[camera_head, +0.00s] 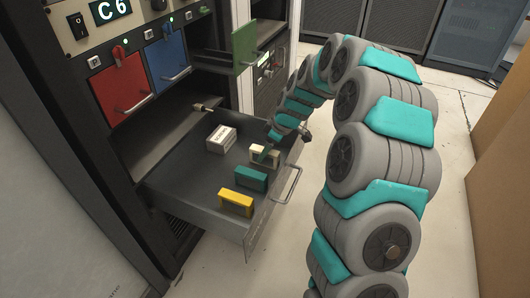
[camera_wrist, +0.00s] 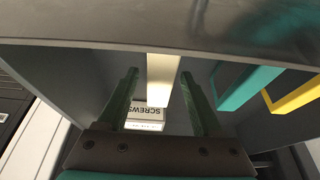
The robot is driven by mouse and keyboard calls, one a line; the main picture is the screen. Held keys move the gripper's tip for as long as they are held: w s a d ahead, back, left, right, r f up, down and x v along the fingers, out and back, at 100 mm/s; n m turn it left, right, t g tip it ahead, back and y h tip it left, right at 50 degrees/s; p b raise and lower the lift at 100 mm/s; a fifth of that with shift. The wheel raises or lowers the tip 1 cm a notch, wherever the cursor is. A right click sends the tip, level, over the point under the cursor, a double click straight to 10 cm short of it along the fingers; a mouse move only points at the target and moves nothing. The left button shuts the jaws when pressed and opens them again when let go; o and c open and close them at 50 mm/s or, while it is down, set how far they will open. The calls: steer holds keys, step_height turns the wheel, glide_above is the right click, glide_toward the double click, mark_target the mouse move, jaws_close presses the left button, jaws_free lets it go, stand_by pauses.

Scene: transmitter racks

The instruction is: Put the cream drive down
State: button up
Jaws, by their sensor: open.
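The cream drive (camera_head: 268,156) stands on the floor of the open drawer (camera_head: 190,190), in line with a teal drive (camera_head: 251,178) and a yellow drive (camera_head: 236,203). My gripper (camera_wrist: 158,76) is open, with one green finger on each side of the cream drive (camera_wrist: 161,80) and a gap on both sides in the wrist view. The teal drive (camera_wrist: 240,88) and yellow drive (camera_wrist: 292,95) show to the right in the wrist view.
A white box marked SCREWS (camera_head: 221,139) sits in the drawer, left of the cream drive. The drawer's front has a handle (camera_head: 288,184). Above are a red panel (camera_head: 123,86), a blue panel (camera_head: 168,58) and a projecting green panel (camera_head: 245,46).

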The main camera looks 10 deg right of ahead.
steer(key=v, duration=1)
steer(key=shift+d+r, duration=0.1)
steer(key=shift+r, duration=0.3)
steer(key=s+a+r+m+g+h, duration=0.1)
steer(key=s+a+r+m, duration=0.15)
steer(key=s, duration=0.65)
steer(key=s+a+r+m+g, duration=0.1)
steer(key=s+a, duration=0.3)
steer(key=s, duration=0.5)
steer(key=s+d+m+g+h, duration=0.1)
steer(key=s+m, duration=0.2)
steer(key=s, duration=0.8)
steer(key=s+d+f+m+g+h, duration=0.1)
steer(key=s+m, duration=0.3)
steer(key=s, duration=0.8)
steer(key=shift+d+f+g+h, duration=0.25)
steer(key=shift+d+g+h, duration=0.05)
steer(key=shift+d+h, duration=0.1)
